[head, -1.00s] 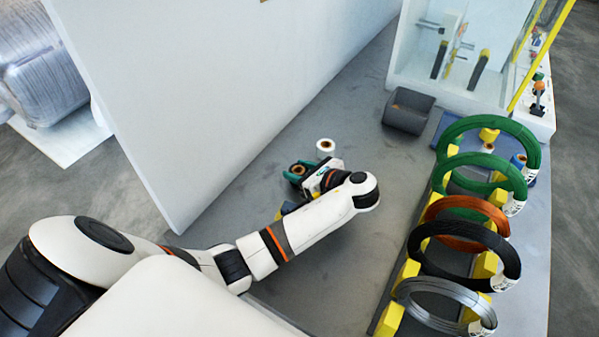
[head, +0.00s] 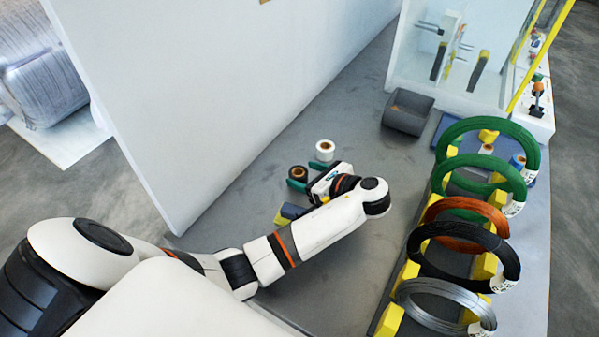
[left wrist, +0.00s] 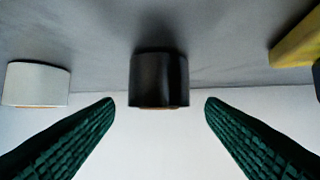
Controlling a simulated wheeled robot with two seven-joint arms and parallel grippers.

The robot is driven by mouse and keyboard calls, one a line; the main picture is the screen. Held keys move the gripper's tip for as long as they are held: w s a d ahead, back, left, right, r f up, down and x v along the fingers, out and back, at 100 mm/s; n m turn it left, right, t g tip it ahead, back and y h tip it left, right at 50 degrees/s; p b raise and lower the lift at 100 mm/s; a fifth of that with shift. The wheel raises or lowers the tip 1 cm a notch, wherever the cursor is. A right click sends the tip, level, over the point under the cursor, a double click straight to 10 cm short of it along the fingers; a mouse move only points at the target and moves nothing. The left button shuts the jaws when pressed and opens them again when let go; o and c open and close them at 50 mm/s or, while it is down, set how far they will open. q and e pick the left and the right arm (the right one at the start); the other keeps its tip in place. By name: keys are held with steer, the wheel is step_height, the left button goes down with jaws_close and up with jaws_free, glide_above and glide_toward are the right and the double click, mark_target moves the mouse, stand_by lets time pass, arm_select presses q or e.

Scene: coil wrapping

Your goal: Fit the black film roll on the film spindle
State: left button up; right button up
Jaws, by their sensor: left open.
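The black film roll (head: 298,173) stands upright on the grey table, its tan core showing on top. In the left wrist view the black roll (left wrist: 158,78) is centred ahead, between and beyond the open fingertips (left wrist: 160,102), with clear gaps on both sides. I cannot clearly make out the film spindle; thin rods (head: 430,27) show inside the glass-sided machine (head: 415,60) at the back. My right gripper is not in view.
A white roll (head: 325,150) stands close behind the black one. Blue and yellow blocks (head: 290,212) lie nearer me. A grey bin (head: 408,112) stands before the machine. Racked coils, including an orange one (head: 465,215), fill the right side. A white wall (head: 200,90) bounds the left.

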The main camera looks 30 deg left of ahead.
arm_select(q)
steer(key=shift+v, duration=2.4)
